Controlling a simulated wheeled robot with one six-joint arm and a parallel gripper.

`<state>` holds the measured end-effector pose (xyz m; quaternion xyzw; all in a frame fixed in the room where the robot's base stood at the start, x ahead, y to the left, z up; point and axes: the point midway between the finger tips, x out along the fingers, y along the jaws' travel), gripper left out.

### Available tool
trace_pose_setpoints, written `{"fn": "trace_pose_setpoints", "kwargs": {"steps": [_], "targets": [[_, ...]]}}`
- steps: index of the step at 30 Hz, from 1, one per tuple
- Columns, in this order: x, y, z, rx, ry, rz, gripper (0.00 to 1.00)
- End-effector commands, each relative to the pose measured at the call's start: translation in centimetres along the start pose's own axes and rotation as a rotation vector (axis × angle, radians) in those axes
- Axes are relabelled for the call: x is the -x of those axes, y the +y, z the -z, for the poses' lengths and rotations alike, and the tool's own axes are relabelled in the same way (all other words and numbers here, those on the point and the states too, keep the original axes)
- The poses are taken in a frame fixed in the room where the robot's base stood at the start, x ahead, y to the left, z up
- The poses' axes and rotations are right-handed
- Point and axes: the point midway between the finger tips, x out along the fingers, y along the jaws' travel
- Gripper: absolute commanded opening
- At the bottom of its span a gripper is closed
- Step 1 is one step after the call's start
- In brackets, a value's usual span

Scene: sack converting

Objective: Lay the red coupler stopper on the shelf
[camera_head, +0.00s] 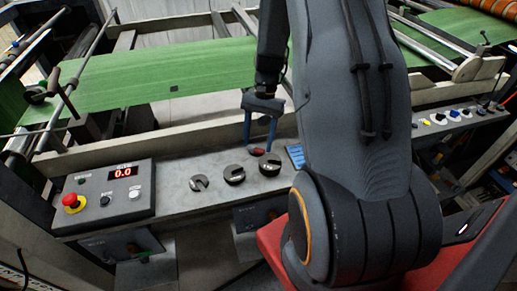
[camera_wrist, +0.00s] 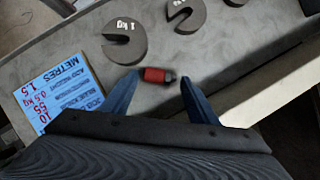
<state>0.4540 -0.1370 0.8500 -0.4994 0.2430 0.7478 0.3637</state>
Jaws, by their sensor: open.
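The red coupler stopper (camera_wrist: 155,75), a small red cylinder with a dark end, lies on its side on the grey shelf (camera_wrist: 75,40). In the head view the stopper (camera_head: 257,152) shows small and red below my gripper (camera_head: 258,146), on the grey shelf (camera_head: 170,175). In the wrist view my gripper (camera_wrist: 158,82) is open, with one blue finger to the left of the stopper and one to the right. The stopper lies between the fingertips, with a gap at its dark end. I cannot tell whether the left finger touches it.
Several slotted dark weights, one marked 1 kg (camera_wrist: 125,38), lie close by on the shelf. A blue-and-white label card (camera_wrist: 60,95) lies left of my gripper in the wrist view. A control box (camera_head: 105,195) with a red button stands at the shelf's left. Green sacking (camera_head: 170,75) runs behind.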

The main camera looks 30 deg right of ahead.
Motion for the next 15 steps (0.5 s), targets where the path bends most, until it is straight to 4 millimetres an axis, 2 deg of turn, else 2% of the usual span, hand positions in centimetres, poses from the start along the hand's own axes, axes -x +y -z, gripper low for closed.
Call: {"fn": "trace_pose_setpoints", "kwargs": {"steps": [4,11,15], "targets": [[-1.18,-0.01,-0.07,0.001,-0.001,0.0,0.54],[-1.38,-0.05,-0.02,0.001,0.0,0.0,0.54],[-1.36,-0.05,-0.02,0.001,0.0,0.0,0.34]]}}
